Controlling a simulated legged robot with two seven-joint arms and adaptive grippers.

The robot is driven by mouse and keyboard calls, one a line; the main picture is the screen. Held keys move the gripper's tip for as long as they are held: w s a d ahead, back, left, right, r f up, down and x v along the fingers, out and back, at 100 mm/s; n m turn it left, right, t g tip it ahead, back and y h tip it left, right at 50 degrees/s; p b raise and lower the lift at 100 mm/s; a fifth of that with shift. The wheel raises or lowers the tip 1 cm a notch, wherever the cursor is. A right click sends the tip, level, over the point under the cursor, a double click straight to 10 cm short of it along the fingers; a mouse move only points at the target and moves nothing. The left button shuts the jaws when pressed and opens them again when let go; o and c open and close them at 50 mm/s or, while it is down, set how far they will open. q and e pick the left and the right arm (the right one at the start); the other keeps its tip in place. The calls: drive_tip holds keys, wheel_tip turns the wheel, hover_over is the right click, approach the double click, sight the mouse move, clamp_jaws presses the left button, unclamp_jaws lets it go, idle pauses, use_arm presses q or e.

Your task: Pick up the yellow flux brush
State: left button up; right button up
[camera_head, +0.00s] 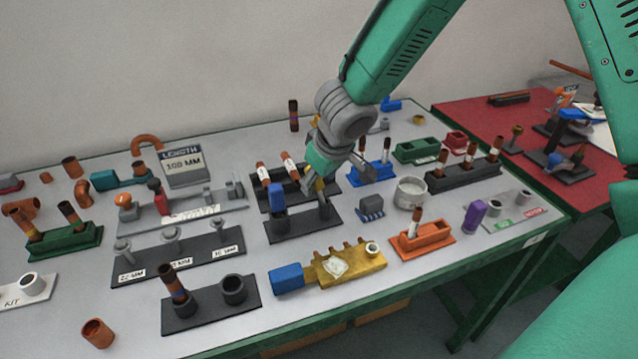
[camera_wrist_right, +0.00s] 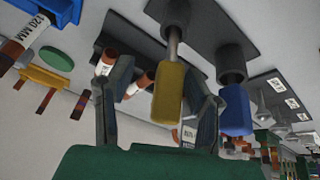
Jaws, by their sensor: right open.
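The yellow flux brush (camera_wrist_right: 168,95) stands in a socket of a dark two-socket holder (camera_wrist_right: 205,25). In the right wrist view its yellow handle lies between the two fingers of my right gripper (camera_wrist_right: 155,82), with gaps at both sides. In the head view my right gripper (camera_head: 338,170) is open above the holder (camera_head: 300,228), and the yellow handle (camera_head: 319,184) shows only in part under it. A blue-handled brush (camera_head: 277,196) stands in the other socket, and it also shows in the right wrist view (camera_wrist_right: 236,108). My left gripper is not in view.
A dark rack with copper tubes (camera_head: 291,165) stands just behind the holder. A blue tube rack (camera_head: 371,173) and a small dark-blue block (camera_head: 371,207) are to the right. A brass manifold (camera_head: 350,266) lies in front.

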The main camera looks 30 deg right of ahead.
drive_tip(key=shift+x, duration=0.8)
drive_tip(key=shift+w+a+f, duration=0.2)
drive_tip(key=shift+w+a, duration=0.05)
drive_tip(key=shift+a, duration=0.3)
drive_tip(key=shift+a+r, duration=0.1)
drive_tip(key=shift+a, duration=0.05)
drive_tip(key=c, duration=0.6)
clamp_jaws()
drive_tip(key=shift+d, duration=0.3)
drive_tip(key=shift+o, duration=2.1)
unclamp_jaws()
drive_tip(key=shift+d, duration=0.2)
drive_tip(key=shift+o, duration=0.9)
drive_tip(key=shift+a, duration=0.25)
drive_tip(key=shift+a, duration=0.1)
